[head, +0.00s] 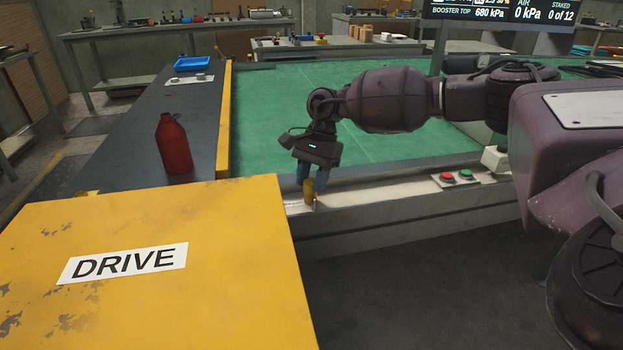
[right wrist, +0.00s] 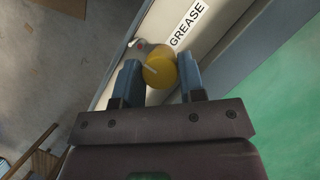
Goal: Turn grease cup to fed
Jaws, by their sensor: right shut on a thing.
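The grease cup is a small yellow knob (head: 309,190) on the pale front rail of the green-topped table, just right of the yellow DRIVE box. My right gripper (head: 312,180) points down over it with its blue fingers shut on the cup. In the right wrist view the yellow cup (right wrist: 159,71) sits between the two fingers (right wrist: 158,80), with a pale line across its top. A white label reading GREASE (right wrist: 187,25) is beside it on the rail. A grey round fitting with a small red mark (right wrist: 141,45) shows next to the cup. My left gripper is not in view.
The large yellow DRIVE box (head: 130,285) fills the lower left. A red bottle (head: 173,145) stands on the dark bench behind it. The green tabletop (head: 275,110) is clear.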

